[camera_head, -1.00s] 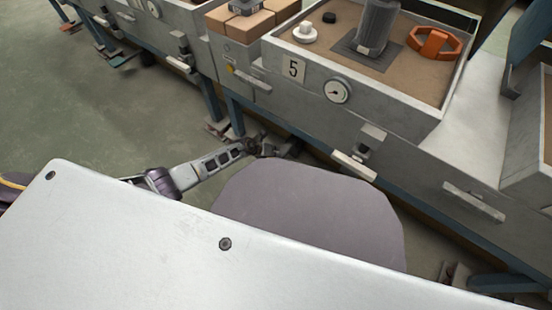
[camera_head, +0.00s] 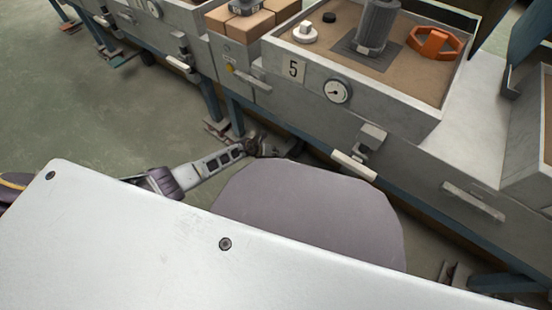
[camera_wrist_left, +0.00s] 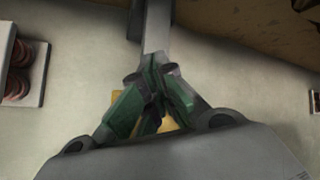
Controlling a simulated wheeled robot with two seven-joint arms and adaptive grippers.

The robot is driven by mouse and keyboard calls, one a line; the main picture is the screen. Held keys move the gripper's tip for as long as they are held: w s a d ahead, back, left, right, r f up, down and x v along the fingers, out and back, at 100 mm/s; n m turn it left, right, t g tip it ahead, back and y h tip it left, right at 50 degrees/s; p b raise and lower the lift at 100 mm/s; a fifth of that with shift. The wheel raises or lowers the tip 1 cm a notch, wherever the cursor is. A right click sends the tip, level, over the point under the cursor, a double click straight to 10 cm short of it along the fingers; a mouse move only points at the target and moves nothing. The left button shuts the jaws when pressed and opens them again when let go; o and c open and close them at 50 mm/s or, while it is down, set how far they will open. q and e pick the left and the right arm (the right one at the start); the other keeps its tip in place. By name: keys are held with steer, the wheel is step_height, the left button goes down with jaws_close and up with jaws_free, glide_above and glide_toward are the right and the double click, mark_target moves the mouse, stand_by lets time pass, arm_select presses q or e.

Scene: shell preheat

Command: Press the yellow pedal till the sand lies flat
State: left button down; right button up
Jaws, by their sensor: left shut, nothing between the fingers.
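My left gripper (camera_head: 266,147) is low beside the cabinet, past the edge of my pale top. In the left wrist view the green fingers (camera_wrist_left: 153,97) are closed together and empty. The yellow pedal (camera_wrist_left: 168,124) shows only as small patches behind and between the fingers; I cannot tell whether they touch it. In the head view I cannot make the pedal out. Brown sand (camera_head: 408,85) fills the open box marked 5; from here its surface looks fairly level. A grey cylinder on a dark plate and an orange ring are on it. My right gripper is not in view.
The cabinet front (camera_head: 290,105) carries a gauge (camera_head: 337,91) and a projecting pale handle (camera_head: 354,166). Tan blocks (camera_head: 250,22) sit in the compartment to its left. Dark reddish coils (camera_wrist_left: 18,70) lie at the left of the wrist view. Open green floor lies left.

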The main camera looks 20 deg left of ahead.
mark_target(274, 159)
arm_select(q)
steer(key=shift+f, duration=0.25)
stand_by(0.5)
steer(key=shift+f, duration=0.3)
stand_by(0.4)
steer(key=shift+f, duration=0.3)
stand_by(0.6)
steer(key=shift+s+f, duration=0.15)
steer(key=shift+f, duration=0.2)
stand_by(0.5)
steer(key=shift+a+f, duration=0.2)
steer(key=shift+f, duration=0.45)
stand_by(1.1)
steer(key=shift+s+d+f, duration=0.1)
steer(key=shift+s+f, duration=0.15)
steer(key=shift+f, duration=0.5)
stand_by(0.9)
steer(key=shift+w+r, duration=0.15)
steer(key=shift+r, duration=0.05)
steer(key=shift+w+r+p, duration=0.2)
steer(key=shift+r+p, duration=0.35)
steer(key=shift+r, duration=0.15)
steer(key=shift+w+d+r+p, duration=0.1)
steer(key=shift+w+r+p, duration=0.05)
steer(key=shift+r+p, duration=1.05)
steer(key=shift+w+d+r+p, duration=0.1)
steer(key=shift+w+r+p, duration=0.05)
steer(key=shift+r+p, duration=1)
